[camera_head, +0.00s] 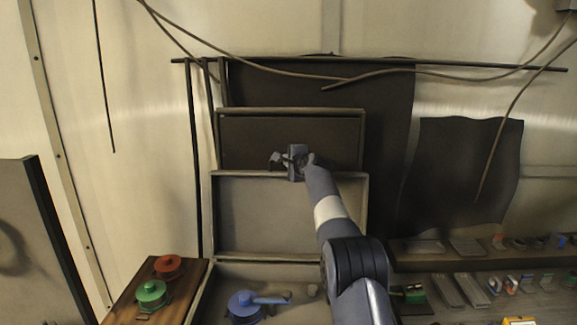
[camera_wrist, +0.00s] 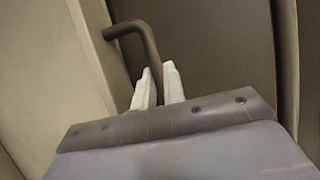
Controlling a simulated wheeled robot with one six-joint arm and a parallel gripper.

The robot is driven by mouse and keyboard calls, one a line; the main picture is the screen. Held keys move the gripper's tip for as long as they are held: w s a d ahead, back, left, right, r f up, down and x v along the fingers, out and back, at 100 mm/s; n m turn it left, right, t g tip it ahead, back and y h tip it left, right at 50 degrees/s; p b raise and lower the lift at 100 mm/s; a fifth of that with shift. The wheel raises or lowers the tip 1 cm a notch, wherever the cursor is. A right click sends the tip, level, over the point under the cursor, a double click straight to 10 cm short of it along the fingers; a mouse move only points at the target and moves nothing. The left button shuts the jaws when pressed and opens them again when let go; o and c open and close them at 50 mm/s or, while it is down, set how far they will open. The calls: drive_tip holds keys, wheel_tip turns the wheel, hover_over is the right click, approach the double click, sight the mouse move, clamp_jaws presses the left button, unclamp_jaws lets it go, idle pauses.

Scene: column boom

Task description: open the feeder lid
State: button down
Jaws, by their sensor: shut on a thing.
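A tall rack of framed panels stands against the back wall in the head view, with a dark upper panel (camera_head: 335,140) and a grey lower panel (camera_head: 285,212). I cannot tell for sure which one is the feeder lid. My gripper (camera_head: 280,160) is at the rail between these two panels. In the wrist view, a bent dark handle (camera_wrist: 137,28) comes out of a pale surface (camera_wrist: 65,70). The white fingers of my gripper (camera_wrist: 158,88) are closed around the handle's lower stretch. The handle's lower end is hidden behind the fingers.
A blue pot (camera_head: 245,305) sits below the panels. A green pot (camera_head: 151,292) and a red pot (camera_head: 168,266) stand on a wooden board at lower left. Shelves with several small items are at right. Cables (camera_head: 270,70) hang across the top.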

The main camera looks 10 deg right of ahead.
drive_tip(key=s+a+r+n+t+b, duration=0.1)
drive_tip(key=s+b, duration=0.5)
drive_tip(key=b, duration=0.6)
drive_tip(key=shift+s+a+r+t, duration=0.15)
drive_tip(key=shift+s+t, duration=0.15)
drive_tip(key=shift+t, duration=0.3)
drive_tip(key=c, duration=1.5)
unclamp_jaws()
drive_tip(key=s+d+b, duration=0.2)
drive_tip(key=s+b, duration=0.3)
drive_tip(key=s, duration=0.5)
drive_tip(key=shift+s+r+b, duration=0.25)
drive_tip(key=shift+s+b, duration=0.05)
